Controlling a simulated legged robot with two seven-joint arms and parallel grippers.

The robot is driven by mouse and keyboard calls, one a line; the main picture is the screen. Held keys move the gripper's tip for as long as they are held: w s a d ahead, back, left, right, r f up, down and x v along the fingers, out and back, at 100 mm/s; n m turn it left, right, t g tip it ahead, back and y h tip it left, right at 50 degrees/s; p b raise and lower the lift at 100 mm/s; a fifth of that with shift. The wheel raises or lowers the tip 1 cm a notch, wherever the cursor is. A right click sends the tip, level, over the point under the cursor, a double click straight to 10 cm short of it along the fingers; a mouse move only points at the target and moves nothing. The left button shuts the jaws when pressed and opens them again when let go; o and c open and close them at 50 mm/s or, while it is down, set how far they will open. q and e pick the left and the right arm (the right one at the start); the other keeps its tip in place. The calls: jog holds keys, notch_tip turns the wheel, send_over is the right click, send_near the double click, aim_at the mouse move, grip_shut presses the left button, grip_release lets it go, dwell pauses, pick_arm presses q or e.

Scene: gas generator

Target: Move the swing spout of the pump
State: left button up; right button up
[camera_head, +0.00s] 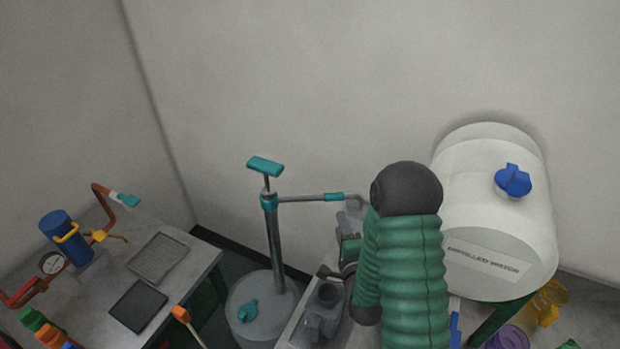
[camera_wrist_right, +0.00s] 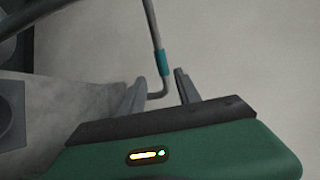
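The pump stands in the middle of the head view, with a grey column (camera_head: 276,240) and a teal T-handle (camera_head: 265,166) on top. Its thin grey swing spout (camera_head: 305,198) reaches right from the column, with a teal band (camera_head: 335,197) near its bent end. In the right wrist view the spout (camera_wrist_right: 152,25) comes down from the top, with the teal band (camera_wrist_right: 164,63) just above the bend. My right gripper (camera_wrist_right: 162,88) is open, its fingers on either side of the bent end; contact cannot be told. My arm partly hides this gripper in the head view. My left gripper is not in view.
The pump rises from a grey drum (camera_head: 262,312) with a teal cap (camera_head: 247,310). A white water barrel (camera_head: 493,215) with a blue cap stands right of my right arm. A grey table (camera_head: 190,272) at left holds a blue cylinder (camera_head: 66,238) and pipes. A wall rises behind.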

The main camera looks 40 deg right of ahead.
pick_arm(q)
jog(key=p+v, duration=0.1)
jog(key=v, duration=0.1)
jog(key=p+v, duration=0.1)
jog(key=p, duration=0.1)
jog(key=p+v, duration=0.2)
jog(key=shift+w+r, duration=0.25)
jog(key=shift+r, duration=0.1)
pick_arm(e)
jog(key=x, duration=1.6)
jog(key=shift+w+d+f, duration=0.1)
jog(key=shift+w+f, duration=0.05)
jog(key=shift+c, duration=1.2)
grip_shut()
jog(key=shift+f, duration=0.15)
